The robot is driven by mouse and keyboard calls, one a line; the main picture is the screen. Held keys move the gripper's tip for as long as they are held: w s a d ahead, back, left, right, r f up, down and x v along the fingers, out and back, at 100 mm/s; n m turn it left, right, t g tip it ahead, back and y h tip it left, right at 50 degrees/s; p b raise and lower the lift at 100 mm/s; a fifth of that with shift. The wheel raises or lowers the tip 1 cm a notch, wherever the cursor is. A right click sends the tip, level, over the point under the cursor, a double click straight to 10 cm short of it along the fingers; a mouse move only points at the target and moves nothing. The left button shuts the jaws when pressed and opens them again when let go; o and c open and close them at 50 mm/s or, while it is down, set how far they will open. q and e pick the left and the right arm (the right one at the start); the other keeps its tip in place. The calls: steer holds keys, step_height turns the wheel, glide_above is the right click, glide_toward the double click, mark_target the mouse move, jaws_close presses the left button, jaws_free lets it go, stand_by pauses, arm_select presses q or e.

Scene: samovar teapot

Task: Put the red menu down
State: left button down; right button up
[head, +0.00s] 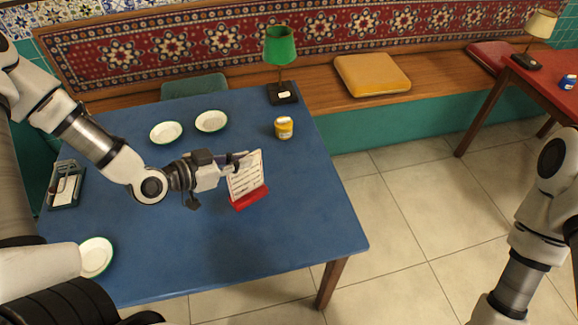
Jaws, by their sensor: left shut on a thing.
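The red menu (248,185) is a white printed card in a red base, upright at the right part of the blue table (300,240). My left gripper (240,160) is shut on the upper left edge of its card. The red base appears at or very near the tabletop; I cannot tell whether it touches. My right arm shows at the right edge over the floor, but its gripper is out of view.
Two white plates (166,132) and a yellow tin (283,127) stand towards the back. A green lamp (280,52) stands at the back right corner. Another plate (96,257) and a dark tray (66,186) are at the left. The table's front right is clear.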

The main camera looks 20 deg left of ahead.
arm_select(q)
steer(key=w+d+f, duration=0.2)
steer(key=w+d, duration=0.1)
steer(key=d, duration=0.2)
steer(key=w+d+f+p, duration=0.1)
steer(key=w+d+f, duration=0.1)
steer(key=d, duration=0.4)
steer(key=shift+w+d+f, duration=0.25)
steer(key=shift+w+f, duration=0.15)
steer(key=shift+w, duration=0.1)
steer(key=c, duration=1.3)
jaws_free()
steer(key=shift+d, duration=0.1)
arm_select(e)
steer(key=shift+w+d+r, duration=0.1)
steer(key=shift+w+r, duration=0.2)
steer(key=shift+r, duration=0.05)
